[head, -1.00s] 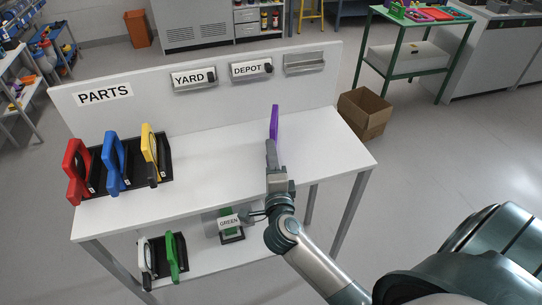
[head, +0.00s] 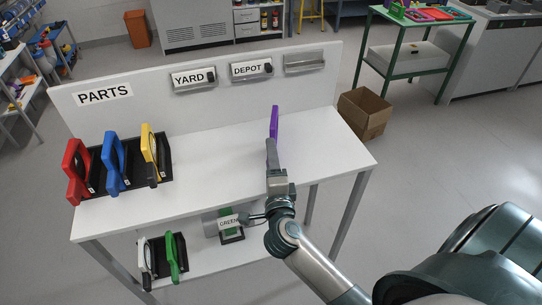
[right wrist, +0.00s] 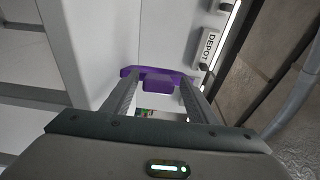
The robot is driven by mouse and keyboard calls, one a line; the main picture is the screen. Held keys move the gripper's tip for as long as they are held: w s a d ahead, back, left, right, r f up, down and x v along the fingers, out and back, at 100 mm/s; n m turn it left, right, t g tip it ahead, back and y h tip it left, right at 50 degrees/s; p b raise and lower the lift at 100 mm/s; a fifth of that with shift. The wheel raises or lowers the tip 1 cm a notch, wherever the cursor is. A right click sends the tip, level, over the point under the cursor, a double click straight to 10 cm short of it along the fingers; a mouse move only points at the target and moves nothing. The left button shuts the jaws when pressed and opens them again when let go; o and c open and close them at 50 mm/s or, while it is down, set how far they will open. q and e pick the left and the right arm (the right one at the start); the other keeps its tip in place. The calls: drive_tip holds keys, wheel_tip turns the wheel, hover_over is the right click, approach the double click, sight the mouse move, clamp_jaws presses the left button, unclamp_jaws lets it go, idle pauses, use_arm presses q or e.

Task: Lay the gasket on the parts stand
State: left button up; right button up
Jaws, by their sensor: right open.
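A purple flat piece, which I take for the gasket (head: 274,121), stands on edge on the white top of the parts stand (head: 222,166), right of the middle. My right gripper (head: 271,144) reaches in from the front, just before it. In the right wrist view the gasket (right wrist: 157,79) lies across the far ends of my open fingers (right wrist: 157,92), its thicker purple block between the fingertips. Whether a finger touches it I cannot tell. The gasket's lower edge is partly hidden by the gripper in the head view. My left gripper is not in view.
A black rack (head: 131,165) with red, blue and yellow pieces stands at the left of the top. The back panel carries PARTS, YARD and DEPOT labels (head: 247,69). A lower shelf (head: 206,258) holds more pieces. The top between rack and gasket is clear.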

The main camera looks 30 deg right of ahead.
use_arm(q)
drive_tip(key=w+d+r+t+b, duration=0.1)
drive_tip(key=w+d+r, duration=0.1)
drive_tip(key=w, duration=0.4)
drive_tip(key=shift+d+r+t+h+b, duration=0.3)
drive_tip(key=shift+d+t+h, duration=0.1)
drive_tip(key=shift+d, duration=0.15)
use_arm(e)
drive_tip(key=v, duration=1.1)
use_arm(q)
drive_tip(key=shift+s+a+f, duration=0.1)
